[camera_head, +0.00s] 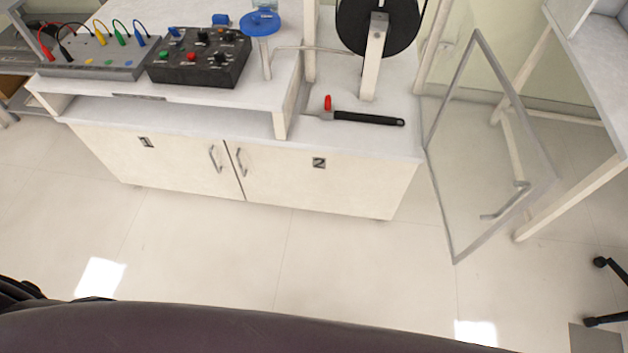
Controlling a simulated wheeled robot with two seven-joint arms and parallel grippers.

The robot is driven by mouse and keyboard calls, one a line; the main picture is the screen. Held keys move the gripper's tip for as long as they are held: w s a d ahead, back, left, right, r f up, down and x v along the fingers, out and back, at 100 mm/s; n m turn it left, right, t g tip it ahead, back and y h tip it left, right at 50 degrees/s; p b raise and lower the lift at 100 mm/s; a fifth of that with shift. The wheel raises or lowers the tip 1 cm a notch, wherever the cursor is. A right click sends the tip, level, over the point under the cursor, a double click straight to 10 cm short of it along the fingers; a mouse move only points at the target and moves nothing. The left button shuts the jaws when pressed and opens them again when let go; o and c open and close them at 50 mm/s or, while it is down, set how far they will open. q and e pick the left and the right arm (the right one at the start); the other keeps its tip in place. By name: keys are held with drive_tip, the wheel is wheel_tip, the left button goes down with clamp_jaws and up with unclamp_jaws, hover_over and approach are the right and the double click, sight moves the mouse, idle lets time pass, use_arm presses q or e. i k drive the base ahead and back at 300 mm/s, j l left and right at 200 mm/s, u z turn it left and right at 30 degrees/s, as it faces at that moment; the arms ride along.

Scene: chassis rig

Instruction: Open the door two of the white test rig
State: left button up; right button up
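The white test rig (330,134) stands ahead of me with two cabinet doors at its lower front. Door two (330,190), marked with a dark "2" plate (319,163), is on the right and looks shut. Its curved metal handle (241,162) is near its left edge, by the seam between the doors. Door one (160,160), marked "1", is on the left and also looks shut, with its handle (215,158) near the same seam. Neither of my grippers shows in the head view.
A clear framed panel (480,150) with a handle stands swung open at the rig's right side. A control box (200,55), a board with cables (95,55), a black wheel (378,22) and a black-handled tool (368,118) are on the rig. The floor in front is clear.

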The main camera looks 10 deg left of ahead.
sight(331, 183)
drive_tip(key=u, duration=0.55)
drive_tip(key=i+j+u, duration=0.1)
drive_tip(key=j+u, duration=0.25)
drive_tip(key=i+j+u, duration=0.1)
drive_tip(key=u, duration=0.3)
drive_tip(key=i+j+u, duration=0.15)
drive_tip(key=u, duration=0.2)
